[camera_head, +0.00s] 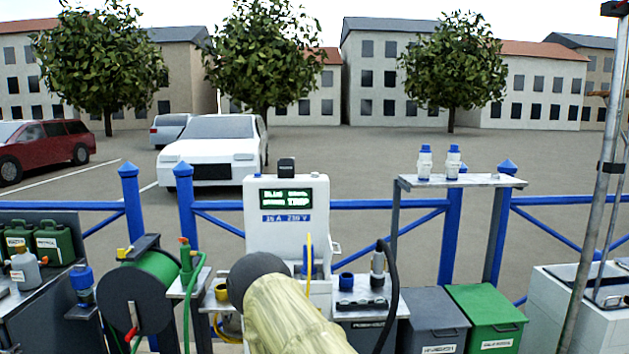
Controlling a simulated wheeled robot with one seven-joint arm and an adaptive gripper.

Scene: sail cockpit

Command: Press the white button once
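My arm, in a pale sleeve (290,318) with a dark rounded part, rises from the bottom centre and covers the pedestal's lower left front. My gripper cannot be made out, so its opening and its distance from the pedestal do not show.
A yellow cable (309,262) and a blue plug are at the pedestal's front. A black cable (393,300) loops to the right. A green hose reel (150,280) stands left. Grey (432,312) and green (484,309) bins stand right. A steel pole (597,180) rises far right.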

